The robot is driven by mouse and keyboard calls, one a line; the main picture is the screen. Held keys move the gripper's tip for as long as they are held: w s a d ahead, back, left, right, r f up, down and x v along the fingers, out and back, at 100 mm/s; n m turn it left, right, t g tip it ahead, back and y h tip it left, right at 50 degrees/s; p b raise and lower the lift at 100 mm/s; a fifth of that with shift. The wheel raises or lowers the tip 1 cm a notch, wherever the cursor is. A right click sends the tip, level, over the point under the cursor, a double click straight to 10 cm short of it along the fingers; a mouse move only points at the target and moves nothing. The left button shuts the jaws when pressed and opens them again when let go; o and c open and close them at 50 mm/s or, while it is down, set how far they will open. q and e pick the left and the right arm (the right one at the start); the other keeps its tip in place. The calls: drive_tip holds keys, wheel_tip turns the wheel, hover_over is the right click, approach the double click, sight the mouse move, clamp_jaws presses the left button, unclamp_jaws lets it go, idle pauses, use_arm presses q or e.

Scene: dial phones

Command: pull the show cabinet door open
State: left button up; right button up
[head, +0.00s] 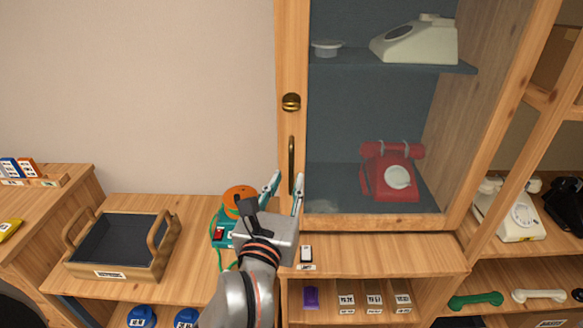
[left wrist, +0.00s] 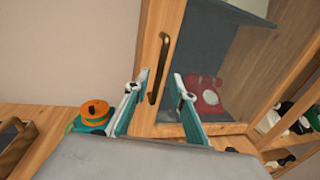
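The show cabinet's door (head: 292,55) has a wooden frame and a glass pane, and it looks closed. Its brass bar handle (head: 291,165) stands upright on the left stile, below a round brass knob (head: 291,102). In the left wrist view the handle (left wrist: 159,68) shows ahead, between the lines of the two fingers. My left gripper (head: 285,182) is open, with its fingertips near the lower end of the handle; I cannot tell whether they touch it. Behind the glass are a red dial phone (head: 389,172) and a cream phone (head: 416,42). My right gripper is not in view.
An orange and teal device (head: 238,203) stands left of my gripper on the counter. A wooden tray (head: 154,259) with handles sits farther left. A small white-and-black item (head: 306,254) lies on the ledge below the door. Open shelves with phones (head: 512,212) stand right.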

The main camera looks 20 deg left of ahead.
sight(291, 172)
use_arm(q)
drive_tip(key=shift+w+a, duration=0.15)
drive_tip(key=shift+w, duration=1.1)
drive_tip(key=shift+w+a, duration=0.1)
drive_tip(key=shift+w, duration=1.15)
clamp_jaws()
